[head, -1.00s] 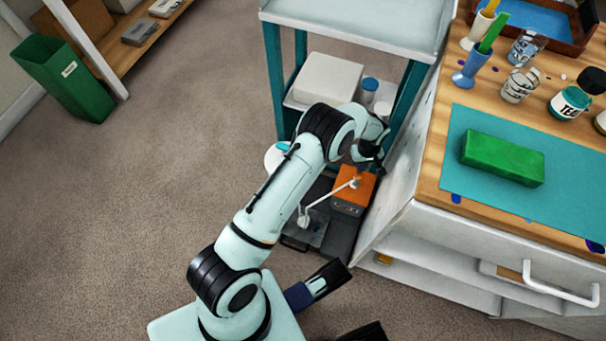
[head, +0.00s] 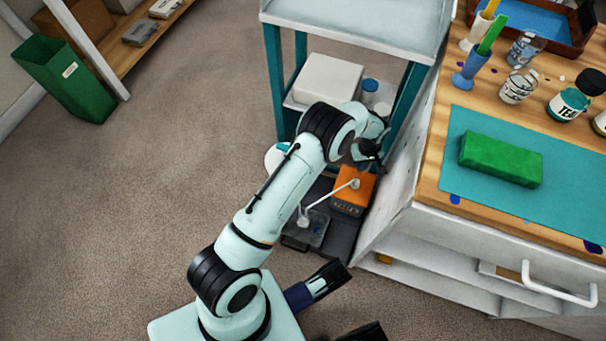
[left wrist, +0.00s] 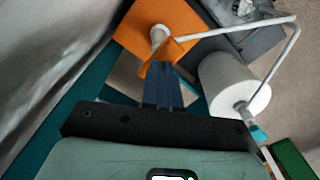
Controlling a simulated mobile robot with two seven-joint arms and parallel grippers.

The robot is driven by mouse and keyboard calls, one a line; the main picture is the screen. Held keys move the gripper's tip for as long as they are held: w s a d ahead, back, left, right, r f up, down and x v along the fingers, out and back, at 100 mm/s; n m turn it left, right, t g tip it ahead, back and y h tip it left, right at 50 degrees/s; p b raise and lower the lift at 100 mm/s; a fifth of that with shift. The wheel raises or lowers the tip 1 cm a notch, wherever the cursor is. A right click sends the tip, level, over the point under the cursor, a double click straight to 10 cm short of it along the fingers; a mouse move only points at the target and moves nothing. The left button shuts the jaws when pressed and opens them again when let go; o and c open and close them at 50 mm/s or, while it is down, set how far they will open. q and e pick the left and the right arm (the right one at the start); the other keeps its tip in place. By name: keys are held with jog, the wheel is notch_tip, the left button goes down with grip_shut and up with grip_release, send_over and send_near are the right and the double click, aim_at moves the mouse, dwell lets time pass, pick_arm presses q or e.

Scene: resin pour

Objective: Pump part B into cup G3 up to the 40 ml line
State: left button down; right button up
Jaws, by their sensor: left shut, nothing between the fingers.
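My left gripper (head: 371,158) is shut with nothing between its fingers. In the left wrist view its blue fingers (left wrist: 163,78) point at the white pump head (left wrist: 159,36) on an orange container (left wrist: 138,24). The fingertips overlap the pump's near edge in that view; I cannot tell whether they touch. In the head view the orange container (head: 352,203) stands low beside the cabinet, and its pump's spout (head: 325,200) reaches left above a clear cup (head: 317,229). The cup's marks and fill level are too small to read.
A white cylinder with a teal nozzle (left wrist: 236,86) stands close to the orange container. A teal-legged cart (head: 272,75) is behind, and the white cabinet side (head: 405,150) is close on the right. Carpet (head: 170,150) on the left is clear.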

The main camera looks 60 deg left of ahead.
pick_arm(q)
jog(key=shift+r, duration=0.1)
jog(key=shift+r+p, duration=1.65)
jog(key=shift+r, duration=1.25)
jog(key=shift+r, duration=0.1)
